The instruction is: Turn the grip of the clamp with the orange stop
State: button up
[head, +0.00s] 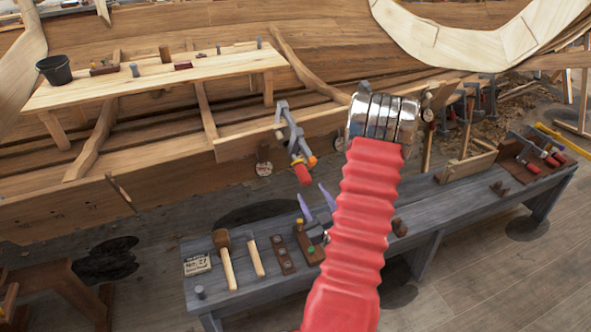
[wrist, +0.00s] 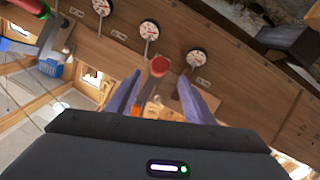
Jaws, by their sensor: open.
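The clamp (head: 291,127) hangs on the hull's lower edge. It has a grey frame, an orange stop (head: 312,161) and a red grip (head: 302,174) pointing down. My gripper (head: 313,190) is open, with its two purple fingers just below and apart from the grip. In the wrist view, a red grip end (wrist: 158,66) shows between and a little beyond the fingertips of my gripper (wrist: 160,80). An orange patch is partly visible between the fingers there; I cannot tell if it is the stop.
Dials (wrist: 193,58) line the plank near the clamp. Another clamp (wrist: 50,35) with a red grip and green part stands upper left in the wrist view. A grey bench (head: 215,297) below carries a mallet (head: 225,255) and other tools. My red arm hides part of the bench.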

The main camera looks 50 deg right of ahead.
aim_at(299, 170)
dwell(0.3)
jog(key=x, duration=1.3)
jog(key=shift+w+d, duration=0.2)
jog(key=shift+d, duration=0.05)
jog(key=shift+c, duration=0.5)
jog(key=c, duration=0.9)
jog(key=shift+s+d, duration=0.1)
jog(key=shift+d, duration=0.15)
jog(key=shift+c, duration=0.3)
jog(key=shift+a, duration=0.15)
jog(key=shift+w+a+m+t+y, duration=0.15)
jog(key=shift+m+t+y, duration=0.25)
jog(key=shift+m+y, duration=0.4)
jog(key=shift+w+a+m+t+y, duration=0.15)
jog(key=shift+m+t+y, duration=0.25)
jog(key=shift+m+y, duration=0.4)
